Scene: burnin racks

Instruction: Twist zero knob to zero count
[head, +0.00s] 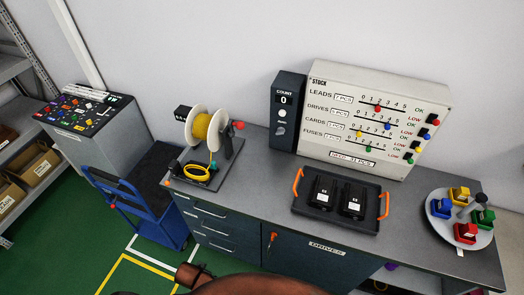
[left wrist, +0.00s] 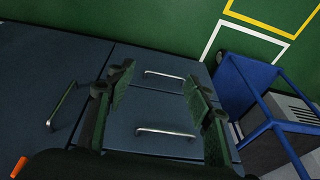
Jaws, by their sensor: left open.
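A dark count box (head: 287,110) stands on the bench against the wall, left of the stock board. Its display (head: 283,99) reads 0. Below the display is a small pale round knob (head: 282,114), with tiny lettering too small to read surely. In the left wrist view my left gripper (left wrist: 160,78) is open, its two dark fingers apart with nothing between them. It faces blue-grey drawer fronts with metal handles (left wrist: 165,132), away from the box. My right gripper is in neither view.
A stock board (head: 375,120) with coloured sliders stands right of the box. A tray (head: 341,222) with two black drives, a cable reel (head: 205,130) and a round turntable (head: 458,220) with coloured bins occupy the bench. A blue cart (head: 150,215) stands left. Bench directly before the box is clear.

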